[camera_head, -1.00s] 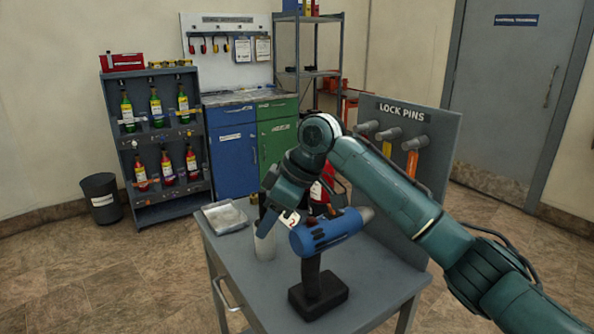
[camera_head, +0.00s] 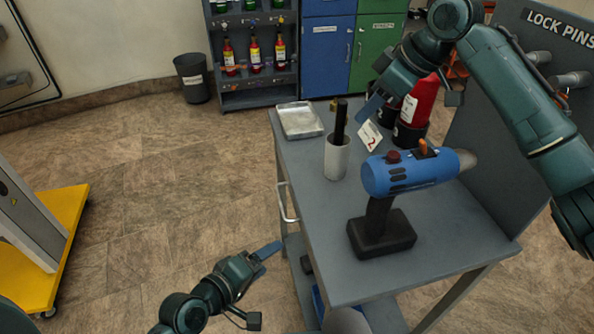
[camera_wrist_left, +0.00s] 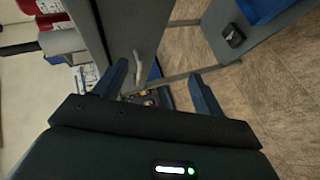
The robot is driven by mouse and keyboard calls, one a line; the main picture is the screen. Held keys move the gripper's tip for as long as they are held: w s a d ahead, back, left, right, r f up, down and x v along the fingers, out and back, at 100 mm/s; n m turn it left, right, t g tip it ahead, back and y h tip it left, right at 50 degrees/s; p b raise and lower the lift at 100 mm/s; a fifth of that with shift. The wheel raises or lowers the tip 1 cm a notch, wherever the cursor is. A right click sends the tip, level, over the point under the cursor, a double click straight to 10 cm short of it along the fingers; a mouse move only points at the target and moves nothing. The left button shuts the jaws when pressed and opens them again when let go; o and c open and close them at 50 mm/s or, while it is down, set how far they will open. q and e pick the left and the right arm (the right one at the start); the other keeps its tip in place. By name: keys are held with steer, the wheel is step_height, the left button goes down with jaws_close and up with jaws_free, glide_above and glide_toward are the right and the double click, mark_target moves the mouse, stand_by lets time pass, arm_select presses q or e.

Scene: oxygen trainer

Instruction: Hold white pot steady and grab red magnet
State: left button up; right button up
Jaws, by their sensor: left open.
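The white pot (camera_head: 338,160) stands upright on the grey workbench, with a dark rod (camera_head: 341,122) rising out of it. I cannot clearly make out a red magnet; the rod's lower part is hidden inside the pot. My left gripper (camera_head: 266,287) is open and empty, low beside the bench's left edge, well apart from the pot. Its two spread fingers show in the left wrist view (camera_wrist_left: 160,74). My right gripper (camera_head: 412,104) hangs over the back of the bench, right of the pot, its fingers apart and apparently empty.
A blue drill-like tool (camera_head: 410,175) stands on the bench (camera_head: 460,235) in front of the pot. Red bottles (camera_head: 420,100) and a white tag (camera_head: 370,135) are behind it. A metal tray (camera_head: 299,120) lies left of the pot. A handle (camera_head: 285,205) sticks out on the bench's left side.

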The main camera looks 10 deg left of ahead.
arm_select(q)
steer(key=w+r+n+h, duration=0.2)
steer(key=w+r+n, duration=0.2)
steer(key=w+n, duration=0.45)
steer(key=n+h, duration=0.5)
steer(key=n, duration=0.4)
glide_toward(342, 155)
steer(key=w+f, duration=0.1)
steer(key=w+a+f, duration=0.1)
steer(key=f, duration=0.1)
steer(key=shift+m+t, duration=0.25)
steer(key=shift+t, duration=0.05)
steer(key=x, duration=1.2)
steer(key=shift+f, duration=0.15)
steer(key=shift+a, duration=0.1)
steer(key=shift+c, duration=0.5)
steer(key=c, duration=1)
steer(key=shift+o, duration=0.2)
